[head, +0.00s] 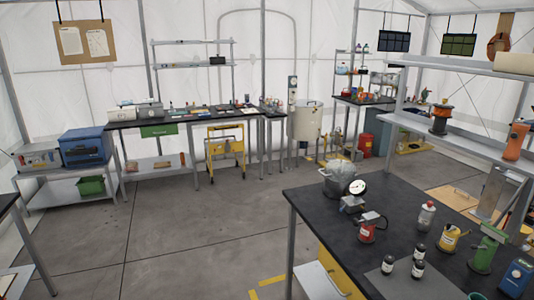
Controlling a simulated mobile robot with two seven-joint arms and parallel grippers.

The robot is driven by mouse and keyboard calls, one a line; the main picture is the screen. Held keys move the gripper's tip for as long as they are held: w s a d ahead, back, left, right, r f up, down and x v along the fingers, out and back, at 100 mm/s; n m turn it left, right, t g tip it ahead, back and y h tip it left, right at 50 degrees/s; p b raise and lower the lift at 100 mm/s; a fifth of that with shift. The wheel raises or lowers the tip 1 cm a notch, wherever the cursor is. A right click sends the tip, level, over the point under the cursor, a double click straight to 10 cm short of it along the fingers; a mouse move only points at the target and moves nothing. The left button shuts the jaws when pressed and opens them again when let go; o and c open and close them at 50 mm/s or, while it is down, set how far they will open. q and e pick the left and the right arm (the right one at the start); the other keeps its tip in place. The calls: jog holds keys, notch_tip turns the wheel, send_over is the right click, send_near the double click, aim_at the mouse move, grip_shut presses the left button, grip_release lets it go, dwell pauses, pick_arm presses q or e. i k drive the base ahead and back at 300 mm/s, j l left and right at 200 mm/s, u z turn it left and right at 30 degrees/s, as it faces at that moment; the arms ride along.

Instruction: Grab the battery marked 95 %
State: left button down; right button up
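I cannot make out any battery marked 95 % in the head view; any labels are too small to read. Neither of my grippers is in view.
A red-based device (367,233), a gauge (357,187) and a pale bottle (426,215) also stand on the near table. A long bench (190,119) with a yellow cart (225,150) lines the back wall. Open grey floor (190,230) lies at the centre and left.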

aim_at(418, 269)
jog(key=z, duration=1.25)
